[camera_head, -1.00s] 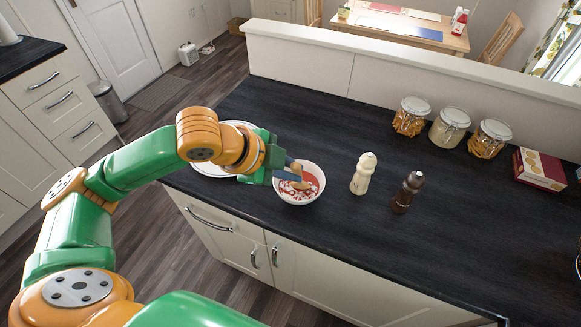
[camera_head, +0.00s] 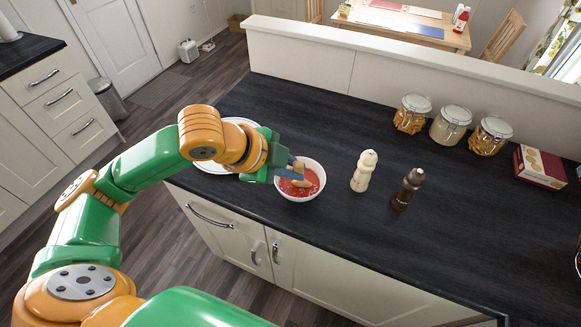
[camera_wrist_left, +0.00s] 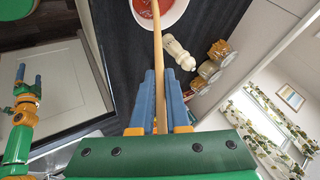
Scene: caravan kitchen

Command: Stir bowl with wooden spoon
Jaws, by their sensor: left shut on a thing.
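A white bowl (camera_head: 315,190) with red contents stands on the dark counter, and its lower part shows at the top of the left wrist view (camera_wrist_left: 172,15). My left gripper (camera_head: 295,170) is over the bowl's left side, shut on the wooden spoon (camera_wrist_left: 158,70). In the left wrist view the spoon's handle runs between the blue fingers (camera_wrist_left: 160,85) up to the bowl. In the head view the spoon's lower end (camera_head: 302,182) is in the bowl at the red contents.
A cream mill (camera_head: 364,171) and a dark brown mill (camera_head: 408,188) stand right of the bowl. A white plate (camera_head: 212,168) lies behind my left wrist. Several glass jars (camera_head: 450,126) and a red box (camera_head: 540,167) stand near the low wall. The counter's front right is clear.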

